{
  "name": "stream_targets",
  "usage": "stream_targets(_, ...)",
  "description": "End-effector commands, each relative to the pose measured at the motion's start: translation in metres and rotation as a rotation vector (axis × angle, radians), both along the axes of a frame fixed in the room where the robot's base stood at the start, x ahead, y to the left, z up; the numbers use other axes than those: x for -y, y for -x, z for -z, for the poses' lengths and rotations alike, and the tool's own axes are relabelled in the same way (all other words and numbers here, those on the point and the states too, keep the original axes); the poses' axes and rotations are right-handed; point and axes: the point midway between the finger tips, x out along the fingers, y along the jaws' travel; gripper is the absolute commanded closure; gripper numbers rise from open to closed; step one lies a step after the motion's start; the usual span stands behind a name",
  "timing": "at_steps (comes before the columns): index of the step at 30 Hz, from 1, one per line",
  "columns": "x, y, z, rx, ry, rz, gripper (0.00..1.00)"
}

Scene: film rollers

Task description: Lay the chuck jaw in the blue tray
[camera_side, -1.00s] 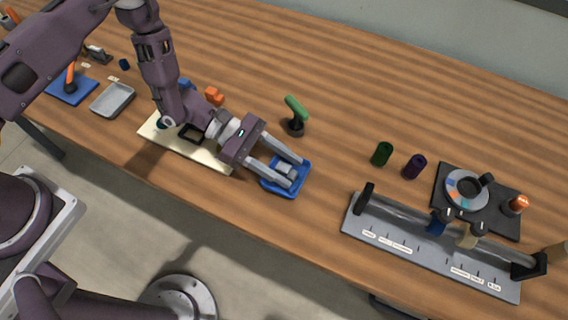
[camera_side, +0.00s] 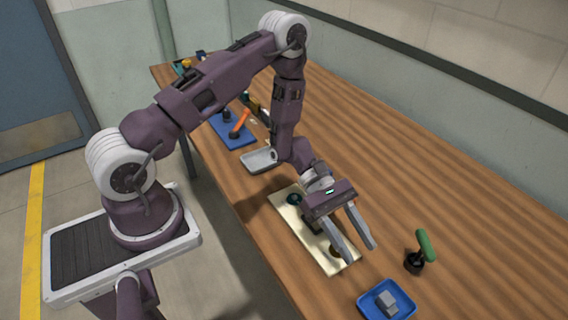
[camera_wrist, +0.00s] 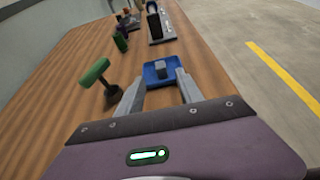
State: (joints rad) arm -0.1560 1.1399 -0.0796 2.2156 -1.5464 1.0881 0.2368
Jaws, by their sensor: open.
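The chuck jaw, a small grey stepped block (camera_side: 386,301), lies inside the blue tray (camera_side: 368,301) at the bottom of the side view. In the wrist view the block (camera_wrist: 160,71) sits near the middle of the tray (camera_wrist: 149,74), beyond the fingertips. My gripper (camera_side: 362,252) is open with nothing between its fingers. It is apart from the tray, back toward the cream board. Its two fingers also show in the wrist view (camera_wrist: 161,81), spread on either side of the line to the tray.
A green-handled tool (camera_side: 424,247) stands close to the tray. A cream board (camera_side: 288,212) with dark parts lies under my gripper. A grey tray (camera_side: 257,160) and a blue mat with an orange-handled tool (camera_side: 240,122) lie farther back. The table's right side is largely clear.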

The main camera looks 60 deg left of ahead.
Motion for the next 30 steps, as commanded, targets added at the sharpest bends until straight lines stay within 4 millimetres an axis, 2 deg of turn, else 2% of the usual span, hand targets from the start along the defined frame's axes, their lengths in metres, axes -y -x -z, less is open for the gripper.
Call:
stream_targets(2, 0.002, 0.000, -0.023, 0.060, -0.009, 0.054, 0.57)
stream_targets(5, 0.004, 0.011, -0.080, 0.222, -0.055, 0.220, 0.57)
stream_targets(6, 0.003, 0.021, -0.106, 0.303, -0.087, 0.306, 0.57)
stream_targets(9, -0.004, 0.056, -0.161, 0.511, -0.208, 0.522, 0.57)
stream_targets(13, -0.032, 0.109, -0.211, 0.788, -0.454, 0.791, 0.57)
stream_targets(15, -0.054, 0.135, -0.229, 0.932, -0.627, 0.916, 0.57)
stream_targets(18, -0.089, 0.163, -0.246, 1.100, -0.882, 1.042, 0.57)
stream_targets(22, -0.125, 0.181, -0.260, 1.230, -1.146, 1.120, 0.57)
stream_targets(25, -0.139, 0.186, -0.265, 1.273, -1.250, 1.142, 0.57)
stream_targets(30, -0.143, 0.188, -0.266, 1.281, -1.279, 1.150, 0.57)
